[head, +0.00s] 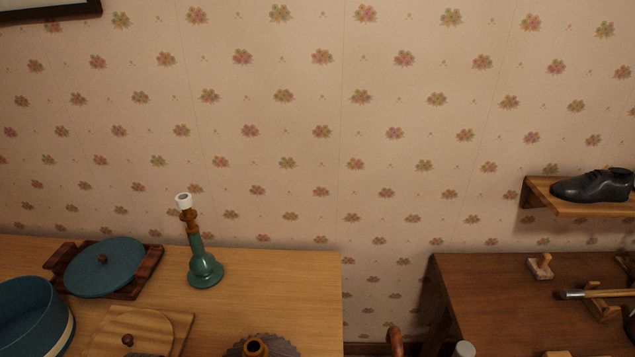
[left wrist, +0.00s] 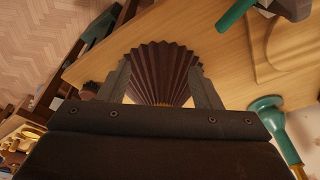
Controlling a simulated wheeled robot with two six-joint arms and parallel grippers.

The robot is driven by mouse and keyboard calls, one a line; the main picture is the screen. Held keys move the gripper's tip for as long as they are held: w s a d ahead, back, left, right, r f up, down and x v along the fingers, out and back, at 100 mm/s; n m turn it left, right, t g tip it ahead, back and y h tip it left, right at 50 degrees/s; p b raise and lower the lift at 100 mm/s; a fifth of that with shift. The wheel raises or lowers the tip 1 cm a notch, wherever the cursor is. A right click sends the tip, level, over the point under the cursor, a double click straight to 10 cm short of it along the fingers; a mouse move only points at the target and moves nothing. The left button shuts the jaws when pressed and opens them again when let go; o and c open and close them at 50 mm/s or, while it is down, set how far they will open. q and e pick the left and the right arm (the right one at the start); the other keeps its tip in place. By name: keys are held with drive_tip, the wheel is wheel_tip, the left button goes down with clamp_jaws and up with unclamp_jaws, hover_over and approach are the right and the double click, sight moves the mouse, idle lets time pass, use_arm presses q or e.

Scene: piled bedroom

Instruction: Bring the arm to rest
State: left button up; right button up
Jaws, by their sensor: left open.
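My left gripper (left wrist: 164,72) shows only in the left wrist view. Its two dark fingers are apart, with nothing seen clamped between them. No arm shows in the head view, and my right gripper is in neither view.
A gap separates a darker desk (head: 490,290). A black shoe (head: 592,186) is on a wall shelf (head: 565,208).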

use_arm(q)
drive_tip(key=s+a+r+n+t+y, duration=0.1)
drive_tip(key=s+a+r+n, duration=0.2)
drive_tip(key=s, duration=0.4)
drive_tip(key=s+a+n+y, duration=0.2)
drive_tip(key=s+a+n, duration=0.1)
drive_tip(key=s+n, duration=0.3)
wheel_tip(320, 180, down, 31)
drive_tip(key=s+a+g+b, duration=0.1)
drive_tip(key=s+b, duration=0.1)
drive_tip(key=b, duration=0.5)
drive_tip(key=s+f+b, duration=0.2)
drive_tip(key=s+f, duration=0.5)
drive_tip(key=f, duration=0.3)
drive_tip(key=s+d+f+g+b, duration=0.1)
drive_tip(key=s+f+b, duration=0.1)
drive_tip(key=s+f, duration=0.5)
wheel_tip(320, 180, down, 4)
drive_tip(key=shift+s+r+m+h+b, duration=0.1)
drive_tip(key=shift+s+m+h+b, duration=0.2)
drive_tip(key=shift+h+b, duration=0.1)
